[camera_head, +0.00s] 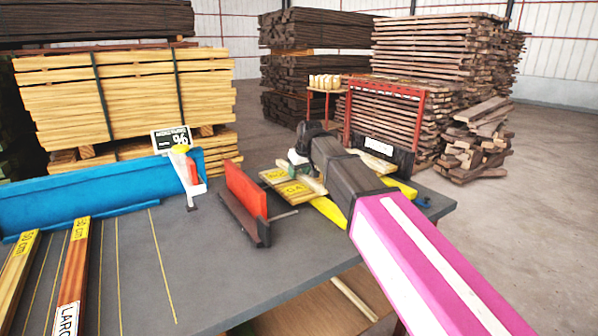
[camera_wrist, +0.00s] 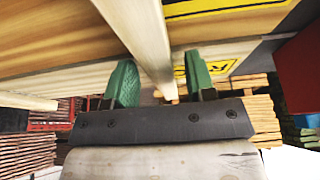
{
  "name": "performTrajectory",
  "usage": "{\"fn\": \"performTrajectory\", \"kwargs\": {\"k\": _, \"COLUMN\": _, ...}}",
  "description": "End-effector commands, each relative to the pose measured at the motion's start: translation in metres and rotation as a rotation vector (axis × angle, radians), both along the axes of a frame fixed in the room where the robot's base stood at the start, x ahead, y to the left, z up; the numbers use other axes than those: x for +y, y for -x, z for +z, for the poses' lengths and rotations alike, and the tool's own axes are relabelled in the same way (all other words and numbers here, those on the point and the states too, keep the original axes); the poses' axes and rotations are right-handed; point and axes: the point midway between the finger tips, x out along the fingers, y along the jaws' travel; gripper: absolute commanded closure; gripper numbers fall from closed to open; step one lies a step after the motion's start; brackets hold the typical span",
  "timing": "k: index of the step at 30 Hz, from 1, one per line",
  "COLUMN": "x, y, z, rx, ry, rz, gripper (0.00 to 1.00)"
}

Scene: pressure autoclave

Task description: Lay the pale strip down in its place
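A pale strip (camera_wrist: 148,35) runs away from my gripper between its two green fingertips (camera_wrist: 160,82) in the wrist view. The fingers stand apart, with a gap visible between the strip and the right finger; contact at the left finger is unclear. The strip passes over a wooden board with yellow labels (camera_wrist: 225,20). In the head view my gripper (camera_head: 301,163) is low at the table's far side, beside a yellow-labelled board (camera_head: 291,189) and pale pieces (camera_head: 308,181). My forearm and wrist hide part of this area.
The grey table (camera_head: 215,265) holds a blue fence (camera_head: 85,205), a red block stop (camera_head: 246,196), a clamp (camera_head: 188,172) and two labelled wooden strips (camera_head: 72,270) at left. The table's middle is clear. Lumber stacks (camera_head: 125,95) stand behind.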

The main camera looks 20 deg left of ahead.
Motion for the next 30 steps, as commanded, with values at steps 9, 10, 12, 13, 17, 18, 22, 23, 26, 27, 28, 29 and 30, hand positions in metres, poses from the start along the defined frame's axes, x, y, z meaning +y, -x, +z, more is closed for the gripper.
{"fn": "performTrajectory", "kwargs": {"k": 9, "x": 0.000, "y": 0.000, "z": 0.005, "rx": 0.000, "ry": 0.000, "rz": 0.000, "gripper": 0.49}}
{"fn": "performTrajectory", "kwargs": {"k": 10, "x": -0.001, "y": 0.000, "z": 0.007, "rx": 0.000, "ry": 0.000, "rz": 0.000, "gripper": 0.49}}
{"fn": "performTrajectory", "kwargs": {"k": 12, "x": -0.003, "y": 0.003, "z": 0.014, "rx": 0.000, "ry": 0.000, "rz": 0.000, "gripper": 0.49}}
{"fn": "performTrajectory", "kwargs": {"k": 13, "x": -0.005, "y": 0.004, "z": 0.018, "rx": -0.001, "ry": -0.001, "rz": 0.000, "gripper": 0.49}}
{"fn": "performTrajectory", "kwargs": {"k": 17, "x": -0.012, "y": 0.009, "z": 0.039, "rx": -0.001, "ry": -0.001, "rz": 0.000, "gripper": 0.49}}
{"fn": "performTrajectory", "kwargs": {"k": 18, "x": -0.014, "y": 0.011, "z": 0.046, "rx": -0.002, "ry": -0.001, "rz": 0.000, "gripper": 0.49}}
{"fn": "performTrajectory", "kwargs": {"k": 22, "x": -0.021, "y": 0.016, "z": 0.068, "rx": -0.002, "ry": -0.001, "rz": 0.000, "gripper": 0.49}}
{"fn": "performTrajectory", "kwargs": {"k": 23, "x": -0.022, "y": 0.018, "z": 0.073, "rx": -0.002, "ry": -0.001, "rz": 0.000, "gripper": 0.49}}
{"fn": "performTrajectory", "kwargs": {"k": 26, "x": -0.027, "y": 0.021, "z": 0.088, "rx": -0.001, "ry": -0.001, "rz": 0.000, "gripper": 0.49}}
{"fn": "performTrajectory", "kwargs": {"k": 27, "x": -0.029, "y": 0.023, "z": 0.093, "rx": -0.001, "ry": -0.002, "rz": 0.000, "gripper": 0.49}}
{"fn": "performTrajectory", "kwargs": {"k": 28, "x": -0.030, "y": 0.024, "z": 0.097, "rx": -0.001, "ry": -0.001, "rz": 0.000, "gripper": 0.49}}
{"fn": "performTrajectory", "kwargs": {"k": 29, "x": -0.031, "y": 0.025, "z": 0.100, "rx": -0.001, "ry": -0.001, "rz": 0.000, "gripper": 0.49}}
{"fn": "performTrajectory", "kwargs": {"k": 30, "x": -0.032, "y": 0.026, "z": 0.104, "rx": 0.000, "ry": 0.000, "rz": 0.000, "gripper": 0.49}}
